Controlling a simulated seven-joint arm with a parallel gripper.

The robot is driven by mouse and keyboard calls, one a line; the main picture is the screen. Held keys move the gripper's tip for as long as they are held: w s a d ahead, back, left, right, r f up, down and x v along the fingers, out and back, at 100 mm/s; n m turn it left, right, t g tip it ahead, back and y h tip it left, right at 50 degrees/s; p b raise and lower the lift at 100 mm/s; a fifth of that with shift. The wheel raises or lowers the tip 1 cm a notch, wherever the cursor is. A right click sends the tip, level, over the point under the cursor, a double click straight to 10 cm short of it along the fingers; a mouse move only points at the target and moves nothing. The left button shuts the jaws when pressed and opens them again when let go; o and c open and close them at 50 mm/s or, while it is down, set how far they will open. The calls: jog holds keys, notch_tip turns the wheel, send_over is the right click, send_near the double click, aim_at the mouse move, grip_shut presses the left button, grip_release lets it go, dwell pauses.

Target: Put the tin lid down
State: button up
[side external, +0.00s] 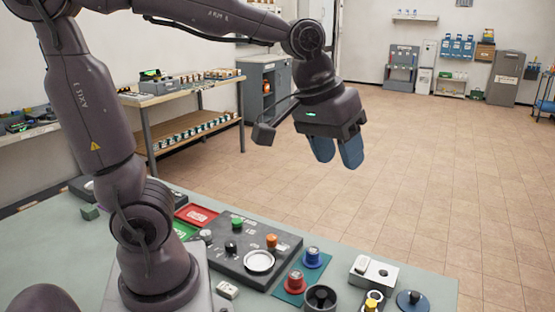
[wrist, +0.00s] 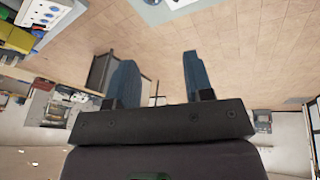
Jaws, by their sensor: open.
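My gripper (side external: 337,152) is raised above and beyond the green table, with its two blue fingers apart. In the wrist view my gripper (wrist: 157,65) is open with nothing between the fingers, and floor shows behind them. No thing is clearly recognisable as the tin lid. A round silver-rimmed disc (side external: 259,261) lies flat on the dark control panel (side external: 222,262), well below and left of my gripper. A blue disc with a dark knob (side external: 411,302) lies at the table's front right. I cannot tell whether either is the tin lid.
The green table (side external: 55,250) also carries a red tray (side external: 197,214), a red knob (side external: 295,280), a blue knob (side external: 312,257), a dark round wheel (side external: 320,298) and a silver box (side external: 373,271). A shelved bench (side external: 185,95) stands behind. The air around my gripper is clear.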

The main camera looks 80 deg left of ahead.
jog(key=s+m+t, duration=0.1)
jog(key=s+m, duration=0.4)
jog(key=s, duration=0.4)
jog(key=shift+s+a+f, duration=0.15)
jog(key=shift+a+f, duration=0.1)
jog(key=shift+f, duration=0.15)
